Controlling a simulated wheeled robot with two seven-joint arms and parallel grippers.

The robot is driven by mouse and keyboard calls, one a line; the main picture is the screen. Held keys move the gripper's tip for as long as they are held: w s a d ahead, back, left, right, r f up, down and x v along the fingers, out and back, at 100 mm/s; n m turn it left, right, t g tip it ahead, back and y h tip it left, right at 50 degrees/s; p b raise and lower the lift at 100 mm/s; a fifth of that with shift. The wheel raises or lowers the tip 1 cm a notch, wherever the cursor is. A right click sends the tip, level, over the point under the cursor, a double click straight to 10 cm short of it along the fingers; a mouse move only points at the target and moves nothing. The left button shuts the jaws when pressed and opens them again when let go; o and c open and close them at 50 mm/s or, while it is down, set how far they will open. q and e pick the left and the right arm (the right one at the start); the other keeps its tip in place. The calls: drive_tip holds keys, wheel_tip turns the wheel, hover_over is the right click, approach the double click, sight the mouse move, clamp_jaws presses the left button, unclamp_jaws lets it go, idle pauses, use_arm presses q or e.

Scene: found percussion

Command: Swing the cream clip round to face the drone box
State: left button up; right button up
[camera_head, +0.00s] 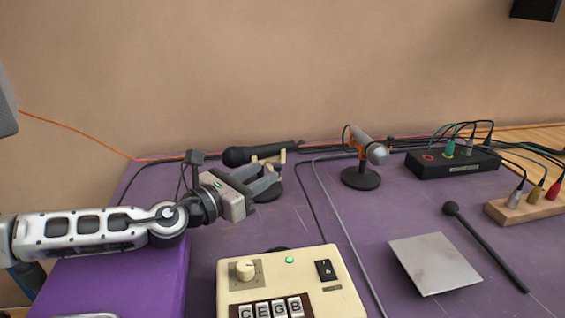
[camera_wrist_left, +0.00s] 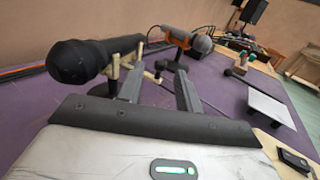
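The cream clip (camera_head: 282,157) holds a black microphone (camera_head: 240,156) lying roughly level on a dark round stand, at the back left of the purple table. In the left wrist view the cream clip (camera_wrist_left: 114,68) shows just beyond my left fingers, its prongs around the microphone's handle. My left gripper (camera_head: 274,183) is open beside the clip; its two fingers stand apart, and I cannot tell whether either touches it. The cream box (camera_head: 235,290) with a knob, a green light, a switch and lettered keys, apparently the drone box, stands at front centre. My right gripper is not in view.
A second microphone (camera_head: 364,142) in an orange clip stands right of the first. A black box (camera_head: 440,164) with cables is at the back right. A metal plate (camera_head: 435,263) and a mallet (camera_head: 485,243) lie at right. A grey cable (camera_head: 341,222) crosses the table's middle.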

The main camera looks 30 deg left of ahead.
sight(275, 167)
use_arm(q)
drive_tip(key=shift+p+x, duration=0.6)
drive_tip(key=shift+x, duration=2.15)
clamp_jaws()
